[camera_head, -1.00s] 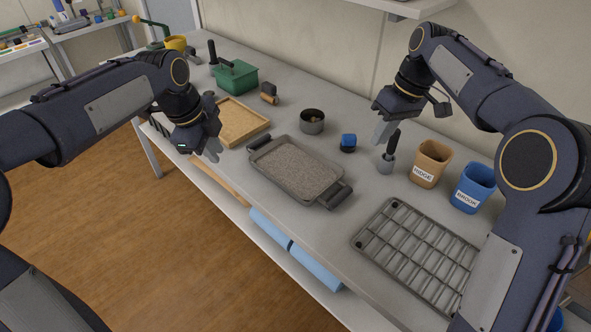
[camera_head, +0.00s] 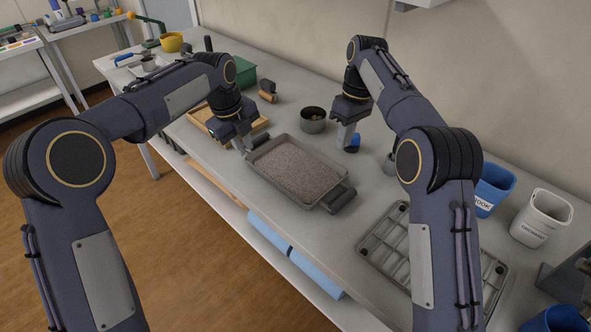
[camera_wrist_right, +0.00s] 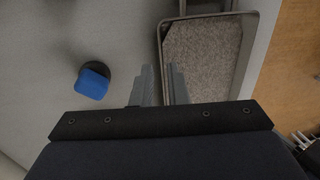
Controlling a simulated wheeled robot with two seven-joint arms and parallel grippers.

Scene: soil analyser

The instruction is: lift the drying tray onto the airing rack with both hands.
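The drying tray (camera_head: 335,172), a grey pan of brownish soil with a dark handle at each end, lies flat on the bench. My left gripper (camera_head: 243,146) is low beside its left handle (camera_head: 258,139); I cannot tell whether it touches the handle or how far its fingers are apart. My right gripper (camera_head: 345,138) is above the bench behind the tray, pointing down. In the right wrist view, its fingers (camera_wrist_right: 162,82) are parted by a narrow, empty gap beside the tray's rim (camera_wrist_right: 162,42). The wire airing rack (camera_head: 379,257) lies right of the tray, partly hidden by my right arm.
A blue-topped item (camera_wrist_right: 92,83) is near my right gripper. A blue cup (camera_head: 493,187) and a white cup (camera_head: 541,217) stand behind the rack. A wooden tray (camera_head: 200,118) lies at left.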

